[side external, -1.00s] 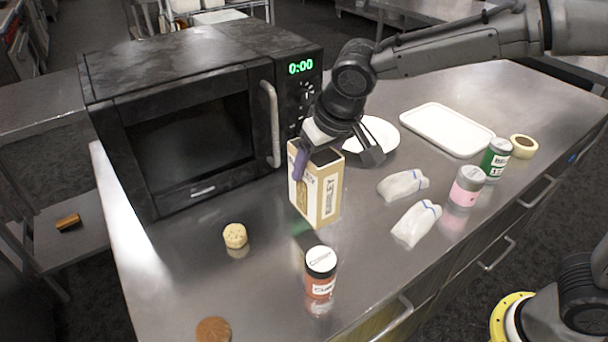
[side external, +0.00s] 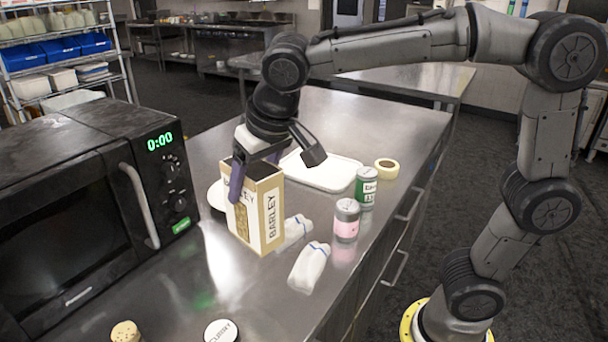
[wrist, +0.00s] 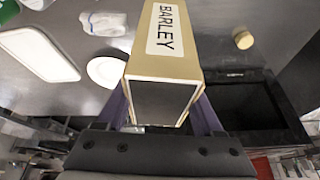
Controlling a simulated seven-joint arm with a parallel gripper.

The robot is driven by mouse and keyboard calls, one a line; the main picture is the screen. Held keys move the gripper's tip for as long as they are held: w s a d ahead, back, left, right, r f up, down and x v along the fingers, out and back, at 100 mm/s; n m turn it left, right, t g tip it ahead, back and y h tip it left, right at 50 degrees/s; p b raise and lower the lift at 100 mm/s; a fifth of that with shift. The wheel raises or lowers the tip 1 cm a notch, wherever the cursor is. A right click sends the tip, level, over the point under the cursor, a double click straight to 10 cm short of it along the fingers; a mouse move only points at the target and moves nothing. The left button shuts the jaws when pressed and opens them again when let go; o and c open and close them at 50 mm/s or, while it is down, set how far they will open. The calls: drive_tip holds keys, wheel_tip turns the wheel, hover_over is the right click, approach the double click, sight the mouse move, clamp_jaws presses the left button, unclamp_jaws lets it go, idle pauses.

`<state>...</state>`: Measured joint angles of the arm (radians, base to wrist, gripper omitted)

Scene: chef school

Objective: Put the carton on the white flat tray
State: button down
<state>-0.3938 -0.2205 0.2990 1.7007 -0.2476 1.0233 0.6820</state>
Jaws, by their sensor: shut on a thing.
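The carton (side external: 258,215) is a tan box labelled BARLEY, and it also shows in the wrist view (wrist: 170,60). The carton is nearly upright and seems to be above the counter, though the gap is hard to judge. The white flat tray (side external: 330,174) lies behind and to the right of the carton, partly hidden by my gripper. It shows empty at the left of the wrist view (wrist: 38,55).
A round white plate (side external: 216,196) is partly behind the carton. Two white bags (side external: 309,268) lie beside it. A pink can (side external: 346,222), a green can (side external: 367,188) and a tape roll (side external: 387,169) stand right of the tray. A black microwave (side external: 80,210) stands left.

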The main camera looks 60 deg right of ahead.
drive_tip(key=w+d+r+m+h, duration=0.1)
drive_tip(key=w+d+m, duration=0.15)
drive_tip(key=d, duration=0.65)
drive_tip(key=w+d+m+h, duration=0.1)
drive_tip(key=w+d+m, duration=0.15)
drive_tip(key=d, duration=0.55)
drive_tip(key=s+d+f+m+g+h, duration=0.1)
drive_tip(key=s+d+m, duration=0.2)
drive_tip(key=d, duration=0.7)
drive_tip(key=s+d+m+g, duration=0.2)
drive_tip(key=s+d+m, duration=0.1)
drive_tip(key=d, duration=0.7)
drive_tip(key=w+d+f, duration=0.8)
drive_tip(key=w+f, duration=0.2)
drive_tip(key=f, duration=0.3)
drive_tip(key=shift+w+d, duration=0.2)
drive_tip(key=shift+f, duration=0.2)
drive_tip(key=shift+c, duration=0.2)
unclamp_jaws()
drive_tip(key=shift+f, duration=0.1)
